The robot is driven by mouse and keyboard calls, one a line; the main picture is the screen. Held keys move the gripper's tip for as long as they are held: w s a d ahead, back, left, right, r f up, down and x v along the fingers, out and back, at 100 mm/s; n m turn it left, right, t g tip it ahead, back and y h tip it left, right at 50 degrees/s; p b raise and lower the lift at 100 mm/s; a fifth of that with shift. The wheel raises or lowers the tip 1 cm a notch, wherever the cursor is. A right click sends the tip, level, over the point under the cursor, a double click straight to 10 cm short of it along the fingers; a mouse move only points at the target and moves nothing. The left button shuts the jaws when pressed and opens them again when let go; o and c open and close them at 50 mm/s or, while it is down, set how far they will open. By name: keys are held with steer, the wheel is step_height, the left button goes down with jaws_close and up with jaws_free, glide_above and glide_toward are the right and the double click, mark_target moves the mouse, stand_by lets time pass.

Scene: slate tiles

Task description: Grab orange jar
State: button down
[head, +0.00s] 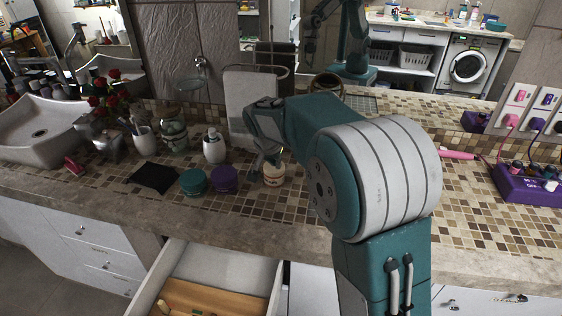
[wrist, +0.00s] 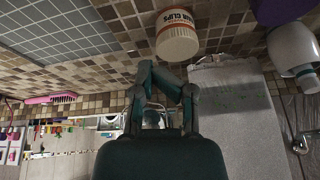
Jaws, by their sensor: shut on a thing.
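The orange jar (head: 273,175) is a small cream jar with an orange label, standing on the tiled counter in the head view. In the wrist view the jar (wrist: 177,42) is at the top, with lettering like "HAIR CLIPS" on its label. My gripper (head: 265,152) is at the jar's upper part in the head view. In the wrist view my gripper (wrist: 166,78) has its fingers drawn together just below the jar. It is shut on the jar; the exact contact is not clear.
A purple jar (head: 224,180) and a teal jar (head: 193,182) stand close on the left. A white pump bottle (head: 214,149) is behind them, and a black cloth (head: 154,177) lies farther left. An open drawer (head: 215,270) juts out below the counter.

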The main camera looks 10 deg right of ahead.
steer(key=s, duration=0.1)
steer(key=s+a+r, duration=0.2)
steer(key=s, duration=0.1)
steer(key=shift+a, duration=0.15)
steer(key=shift+c, duration=1.4)
jaws_free()
steer(key=shift+r, duration=0.1)
